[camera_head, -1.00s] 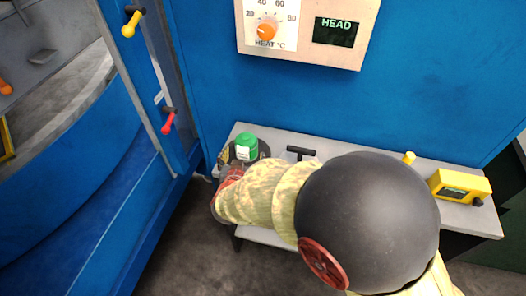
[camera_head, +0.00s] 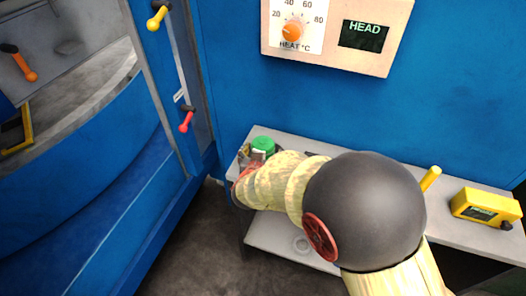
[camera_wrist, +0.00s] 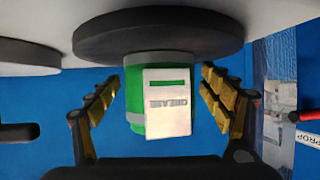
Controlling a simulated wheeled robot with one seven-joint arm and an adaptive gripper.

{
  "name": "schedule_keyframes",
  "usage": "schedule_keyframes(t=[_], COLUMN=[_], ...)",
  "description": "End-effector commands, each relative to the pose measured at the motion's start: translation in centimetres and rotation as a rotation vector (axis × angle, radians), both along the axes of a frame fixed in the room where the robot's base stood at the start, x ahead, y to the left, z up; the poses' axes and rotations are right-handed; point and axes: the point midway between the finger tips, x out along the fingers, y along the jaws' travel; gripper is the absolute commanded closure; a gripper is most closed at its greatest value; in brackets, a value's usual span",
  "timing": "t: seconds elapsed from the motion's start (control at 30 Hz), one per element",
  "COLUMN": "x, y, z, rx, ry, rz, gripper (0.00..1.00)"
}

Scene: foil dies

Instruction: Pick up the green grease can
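The green grease can (camera_head: 263,145) stands at the left end of the grey bench, partly hidden behind my arm. In the wrist view, which is upside down, the can (camera_wrist: 136,112) has a white GREASE label and rests on a dark round disc (camera_wrist: 158,36). My gripper (camera_wrist: 160,78) is open, with one yellow-padded finger on each side of the can. In the head view, my gripper (camera_head: 246,158) is partly visible beside the can.
The bench (camera_head: 275,233) runs along a blue wall. A yellow device (camera_head: 485,207) and a yellow upright handle (camera_head: 430,178) are on its right. A blue frame with a red lever (camera_head: 187,120) stands to the left. A heat panel (camera_head: 330,32) hangs above.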

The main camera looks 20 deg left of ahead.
Motion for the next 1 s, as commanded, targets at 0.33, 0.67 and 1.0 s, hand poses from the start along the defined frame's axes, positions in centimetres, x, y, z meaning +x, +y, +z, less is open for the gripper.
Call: schedule_keyframes(t=[0.33,0.67,1.0], x=[-0.03,-0.03,-0.03], y=[-0.01,-0.01,-0.01], z=[-0.01,-0.02,-0.03], rx=[0.0,0.0,0.0], ry=[0.0,0.0,0.0], rz=[0.0,0.0,0.0], gripper=[0.42,0.6,0.8])
